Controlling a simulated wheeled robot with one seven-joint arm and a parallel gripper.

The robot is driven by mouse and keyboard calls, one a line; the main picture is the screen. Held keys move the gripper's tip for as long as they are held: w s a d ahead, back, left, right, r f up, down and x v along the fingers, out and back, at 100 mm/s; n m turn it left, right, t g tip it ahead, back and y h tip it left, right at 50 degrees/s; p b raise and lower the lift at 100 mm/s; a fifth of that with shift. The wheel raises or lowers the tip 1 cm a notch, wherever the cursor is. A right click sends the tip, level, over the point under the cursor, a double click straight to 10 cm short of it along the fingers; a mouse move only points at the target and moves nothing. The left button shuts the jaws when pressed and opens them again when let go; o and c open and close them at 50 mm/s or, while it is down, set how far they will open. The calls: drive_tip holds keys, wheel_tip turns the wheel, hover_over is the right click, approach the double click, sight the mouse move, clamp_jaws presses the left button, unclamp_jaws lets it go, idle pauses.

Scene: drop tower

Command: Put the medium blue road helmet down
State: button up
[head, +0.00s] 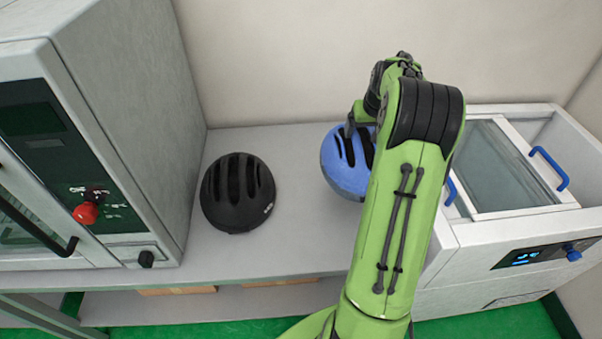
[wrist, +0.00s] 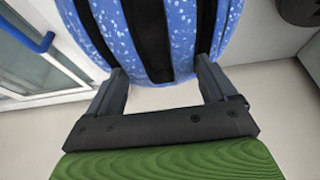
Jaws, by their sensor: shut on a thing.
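The blue road helmet (head: 342,172) with dark vents is partly hidden behind my green arm in the head view. It fills the upper middle of the wrist view (wrist: 205,35), where its shell shows pale specks and black vent slots. My gripper (wrist: 160,85) is shut on the helmet, with one finger on each side of it. In the head view the fingertips are mostly hidden by the arm and the helmet. The helmet is over the back of the grey bench (head: 290,235); I cannot tell whether it touches the top.
A black helmet (head: 237,193) sits on the bench to the left. A grey oven-like cabinet (head: 130,100) with a red button stands further left. A white chest (head: 500,225) with a glass lid and blue handles stands right. Bench top between the helmets is clear.

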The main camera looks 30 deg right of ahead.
wheel_tip(320, 180, down, 10)
drive_tip(key=b, duration=0.1)
drive_tip(key=shift+w+d+b, duration=0.2)
drive_tip(key=shift+w+b, duration=0.05)
drive_tip(key=shift+b, duration=0.15)
drive_tip(key=shift+r, duration=0.1)
